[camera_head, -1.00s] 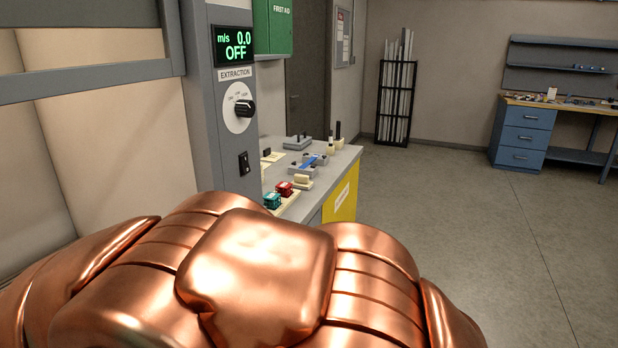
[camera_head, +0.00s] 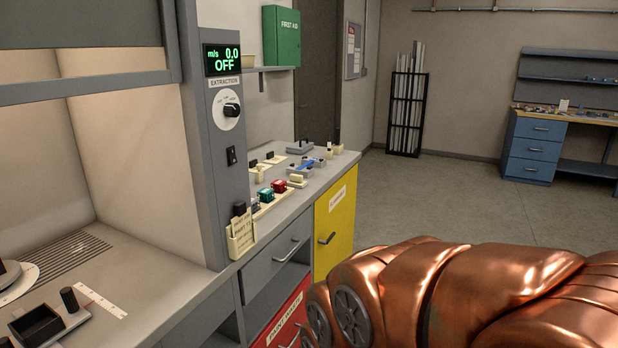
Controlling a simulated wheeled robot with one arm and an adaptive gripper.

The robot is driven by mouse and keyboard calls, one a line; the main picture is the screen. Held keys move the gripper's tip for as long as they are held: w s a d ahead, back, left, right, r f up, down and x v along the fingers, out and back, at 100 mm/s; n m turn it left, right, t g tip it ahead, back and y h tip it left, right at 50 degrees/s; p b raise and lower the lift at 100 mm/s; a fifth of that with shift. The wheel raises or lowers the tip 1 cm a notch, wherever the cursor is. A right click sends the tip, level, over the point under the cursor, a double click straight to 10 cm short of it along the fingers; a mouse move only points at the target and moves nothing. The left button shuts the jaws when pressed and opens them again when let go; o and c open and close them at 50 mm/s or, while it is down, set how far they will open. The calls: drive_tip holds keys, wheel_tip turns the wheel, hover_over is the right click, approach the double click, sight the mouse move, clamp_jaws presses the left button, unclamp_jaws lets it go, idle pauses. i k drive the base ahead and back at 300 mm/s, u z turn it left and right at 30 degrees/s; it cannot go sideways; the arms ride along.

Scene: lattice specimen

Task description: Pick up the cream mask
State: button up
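I cannot make out a clear cream mask. Several small cream pieces lie on the grey bench right of the extraction post. One is a cream block (camera_head: 296,179) on a grey base, behind the red and teal pieces. A cream holder (camera_head: 241,234) with printed labels stands against the post at the bench's near end. My gripper is not in view; only my copper arm shows, at the lower right.
The hood worktop (camera_head: 150,280) at left holds a dark open box (camera_head: 38,324) and a white strip (camera_head: 101,300). The extraction display (camera_head: 222,60) reads OFF. A yellow cabinet door (camera_head: 334,232) is below the bench. Grey floor (camera_head: 455,200) lies open toward a blue workbench (camera_head: 535,148).

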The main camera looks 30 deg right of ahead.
sight(260, 174)
drive_tip(key=z, duration=0.6)
drive_tip(key=i, duration=1.1)
drive_tip(key=u, duration=2.45)
drive_tip(key=k, duration=0.1)
drive_tip(key=z, duration=2.05)
